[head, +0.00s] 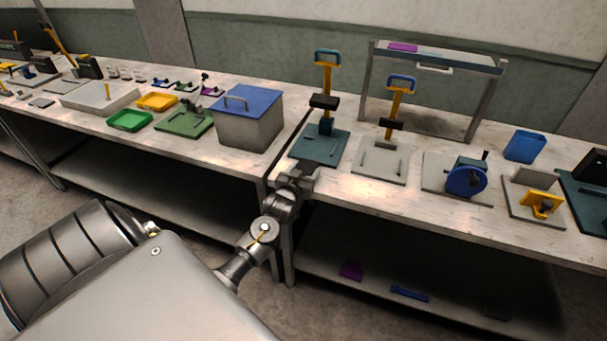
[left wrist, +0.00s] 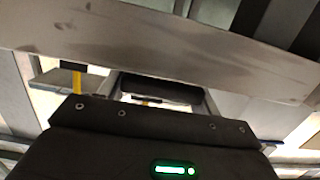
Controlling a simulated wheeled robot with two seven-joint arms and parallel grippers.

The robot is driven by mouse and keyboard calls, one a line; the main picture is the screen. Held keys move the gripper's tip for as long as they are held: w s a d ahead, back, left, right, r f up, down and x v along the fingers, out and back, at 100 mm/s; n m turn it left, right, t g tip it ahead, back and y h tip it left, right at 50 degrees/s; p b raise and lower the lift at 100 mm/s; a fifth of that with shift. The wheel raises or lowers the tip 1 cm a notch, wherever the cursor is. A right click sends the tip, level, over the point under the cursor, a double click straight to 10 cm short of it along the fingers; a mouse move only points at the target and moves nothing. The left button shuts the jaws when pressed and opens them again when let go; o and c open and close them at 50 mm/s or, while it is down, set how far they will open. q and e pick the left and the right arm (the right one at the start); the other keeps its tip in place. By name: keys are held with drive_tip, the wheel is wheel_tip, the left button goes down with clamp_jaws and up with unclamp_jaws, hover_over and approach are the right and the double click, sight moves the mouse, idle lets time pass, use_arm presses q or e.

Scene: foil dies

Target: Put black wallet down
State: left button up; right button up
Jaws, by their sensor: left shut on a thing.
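My left gripper (head: 318,172) reaches from the lower left to the front edge of the bench, at the near side of a teal base plate (head: 333,147). In the left wrist view a dark thing, seemingly the black wallet (left wrist: 160,90), sits between the two grey fingers of the left gripper, which is shut on it. In the head view the wallet cannot be told apart from the dark gripper. The surface right under it is hidden. My right gripper is not in view.
A grey box with a blue lid (head: 250,115) stands left of the gripper. A press with a yellow column (head: 395,105) and a blue wheel device (head: 466,180) stand to the right. Green (head: 130,120) and yellow (head: 157,101) trays lie left. A lower shelf (head: 440,305) holds a few items.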

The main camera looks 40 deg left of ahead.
use_arm(q)
drive_tip(key=r, duration=0.2)
drive_tip(key=shift+s+d+r+b, duration=0.1)
drive_tip(key=shift+d+r+b, duration=0.1)
drive_tip(key=shift+r+b, duration=0.2)
drive_tip(key=s+d+r+m+h, duration=0.1)
drive_tip(key=s+d+r, duration=0.2)
drive_tip(key=d, duration=0.4)
drive_tip(key=s+d+r+m+h, duration=0.1)
drive_tip(key=s+d+r, duration=0.3)
drive_tip(key=d, duration=0.4)
drive_tip(key=s+d+r+m+h, duration=0.1)
drive_tip(key=s+d+r+h, duration=0.2)
drive_tip(key=d, duration=0.5)
wheel_tip(320, 180, up, 2)
drive_tip(key=shift+s+r+m+t+b, duration=0.1)
drive_tip(key=shift+s+m+t+b, duration=0.35)
drive_tip(key=shift+s, duration=0.25)
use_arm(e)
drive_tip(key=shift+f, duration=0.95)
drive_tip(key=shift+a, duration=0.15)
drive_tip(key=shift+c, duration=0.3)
